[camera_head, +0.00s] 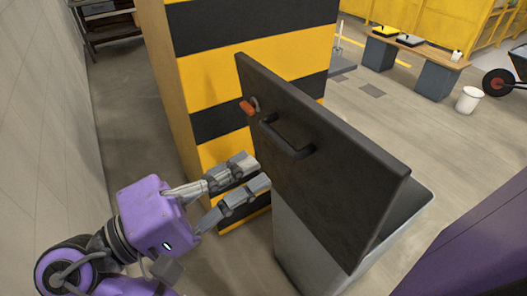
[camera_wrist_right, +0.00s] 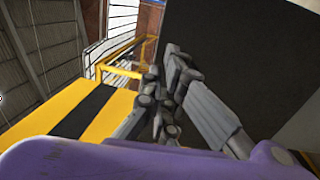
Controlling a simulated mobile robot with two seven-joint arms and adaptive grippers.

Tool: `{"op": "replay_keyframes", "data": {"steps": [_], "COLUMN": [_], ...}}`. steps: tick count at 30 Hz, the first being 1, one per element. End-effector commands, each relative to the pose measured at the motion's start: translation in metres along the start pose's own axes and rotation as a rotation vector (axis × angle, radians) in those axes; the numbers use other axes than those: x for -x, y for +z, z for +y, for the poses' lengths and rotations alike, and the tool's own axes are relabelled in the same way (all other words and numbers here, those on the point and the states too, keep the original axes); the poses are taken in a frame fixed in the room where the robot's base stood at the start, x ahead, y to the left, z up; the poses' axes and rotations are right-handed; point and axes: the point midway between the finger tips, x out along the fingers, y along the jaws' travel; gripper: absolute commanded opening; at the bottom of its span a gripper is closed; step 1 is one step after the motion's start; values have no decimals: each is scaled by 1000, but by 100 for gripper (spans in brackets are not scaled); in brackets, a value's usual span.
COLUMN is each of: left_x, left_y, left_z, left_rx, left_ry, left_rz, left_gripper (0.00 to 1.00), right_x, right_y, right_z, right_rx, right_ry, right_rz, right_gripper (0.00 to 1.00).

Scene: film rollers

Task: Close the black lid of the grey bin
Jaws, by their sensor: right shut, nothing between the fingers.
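The grey bin (camera_head: 293,240) stands at the lower centre right of the head view, with part of its open top visible at the right. Its black lid (camera_head: 345,170) is raised and tilted steeply, with the face bearing a black handle (camera_head: 290,138) turned toward my right gripper. My right gripper (camera_head: 258,174) is shut and empty beside that face, left of and below the handle. I cannot tell whether the fingertips touch the lid. In the right wrist view, the gripper (camera_wrist_right: 172,62) has its fingers together, with the dark lid (camera_wrist_right: 240,50) behind them. My left gripper is not in view.
A yellow-and-black striped pillar (camera_head: 215,75) stands close behind the gripper and lid. A pale wall (camera_head: 45,120) runs along the left. A bench (camera_head: 420,52), a white bucket (camera_head: 468,100) and a wheelbarrow (camera_head: 500,82) are farther back. Open floor lies beyond the bin.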

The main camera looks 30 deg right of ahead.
Motion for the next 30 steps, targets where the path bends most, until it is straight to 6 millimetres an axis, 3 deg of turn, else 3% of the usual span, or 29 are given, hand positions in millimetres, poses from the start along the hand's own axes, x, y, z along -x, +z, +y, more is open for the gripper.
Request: {"op": "replay_keyframes", "data": {"steps": [15, 21, 30], "left_x": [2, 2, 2], "left_y": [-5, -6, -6], "left_z": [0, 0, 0], "left_rx": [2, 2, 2], "left_ry": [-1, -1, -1], "left_rz": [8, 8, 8], "left_gripper": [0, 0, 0], "right_x": [-103, -122, -125], "right_y": [0, 0, -1], "right_z": [0, -1, -1], "right_rx": [-2, 0, 1], "right_ry": [3, 1, 0], "right_rz": [1, 1, 3], "right_gripper": [0, 0, 0]}}
